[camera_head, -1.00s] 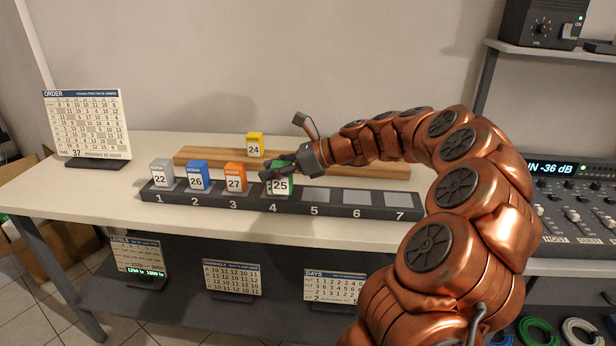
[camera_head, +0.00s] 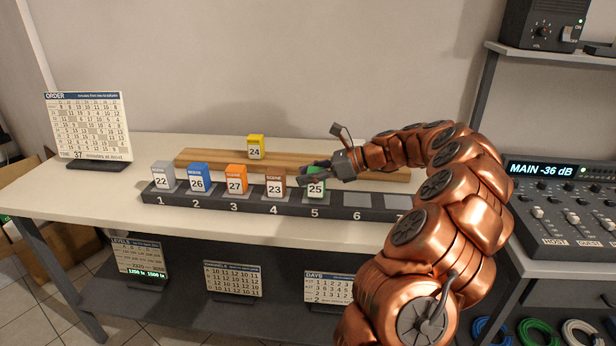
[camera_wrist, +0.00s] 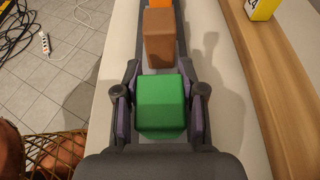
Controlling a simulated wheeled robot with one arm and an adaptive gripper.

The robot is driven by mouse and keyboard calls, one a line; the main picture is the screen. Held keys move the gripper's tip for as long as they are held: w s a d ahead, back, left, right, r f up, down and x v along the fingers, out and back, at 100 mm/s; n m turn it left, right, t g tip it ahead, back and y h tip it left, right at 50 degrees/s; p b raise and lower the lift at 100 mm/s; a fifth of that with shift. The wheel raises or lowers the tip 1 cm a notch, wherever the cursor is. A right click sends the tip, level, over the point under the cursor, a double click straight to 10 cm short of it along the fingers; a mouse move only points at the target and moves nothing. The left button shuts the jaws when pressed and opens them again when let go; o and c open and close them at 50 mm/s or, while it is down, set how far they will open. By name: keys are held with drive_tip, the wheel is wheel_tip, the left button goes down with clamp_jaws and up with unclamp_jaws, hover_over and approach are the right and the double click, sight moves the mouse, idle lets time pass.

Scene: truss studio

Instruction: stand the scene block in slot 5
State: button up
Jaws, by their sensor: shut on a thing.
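My gripper (camera_head: 318,176) is shut on the green block marked 25 (camera_head: 316,188), which is upright at slot 5 of the dark numbered rack (camera_head: 335,212). The wrist view shows the green block (camera_wrist: 161,105) between my two fingers. Whether its base rests in the slot cannot be told. Grey block 22 (camera_head: 163,177) is in slot 1, blue 26 (camera_head: 199,179) in slot 2, orange 27 (camera_head: 236,181) in slot 3, and brown 23 (camera_head: 274,189) in slot 4. Yellow block 24 (camera_head: 255,148) stands on the wooden rail at the back.
The wooden rail (camera_head: 215,160) runs behind the rack. Slot 6 (camera_head: 358,200) is empty; slot 7 is partly hidden by my arm. An order board (camera_head: 87,125) stands at the left. A mixer (camera_head: 570,210) is at the right.

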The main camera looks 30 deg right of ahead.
drive_tip(key=shift+f, duration=0.3)
drive_tip(key=shift+f, duration=0.1)
drive_tip(key=o, duration=1.2)
drive_tip(key=shift+d, duration=0.1)
drive_tip(key=v, duration=1.2)
